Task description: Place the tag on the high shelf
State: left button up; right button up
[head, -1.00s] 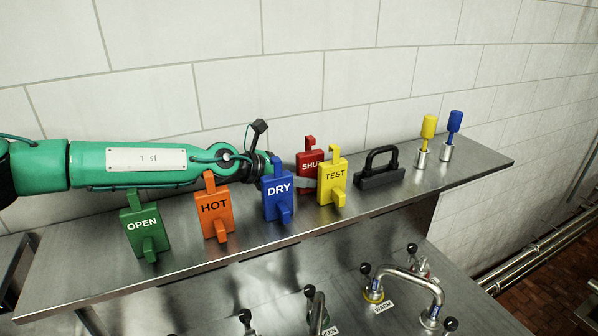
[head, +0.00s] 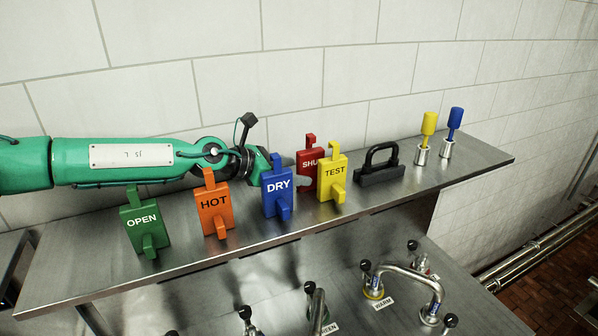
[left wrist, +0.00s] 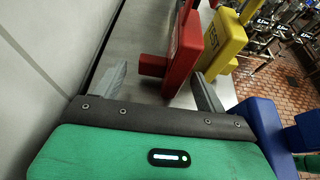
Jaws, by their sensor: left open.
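The red SHUT tag (head: 309,162) stands upright on the high steel shelf (head: 110,272), behind the yellow TEST tag (head: 332,172). My left gripper (head: 300,182) reaches in from the left, behind the blue DRY tag, which hides part of it. It also shows in the left wrist view (left wrist: 163,84). Its two fingers are apart, and the red tag (left wrist: 186,52) is just ahead, with its peg pointing in between them. The right finger is close to the tag's face; I cannot tell whether they touch. My right gripper is out of view.
Green OPEN (head: 142,220), orange HOT (head: 214,208) and blue DRY (head: 277,190) tags stand along the front of the shelf. A black handle block (head: 380,172) and yellow (head: 428,128) and blue (head: 454,125) plugs stand to the right. The tiled wall is close behind.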

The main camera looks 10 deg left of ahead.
pick_arm(q)
jog(key=v, duration=0.9)
jog(key=shift+s+a+r, duration=0.15)
jog(key=shift+s+a, duration=0.1)
jog(key=shift+a, duration=0.05)
jog(key=shift+w, duration=0.1)
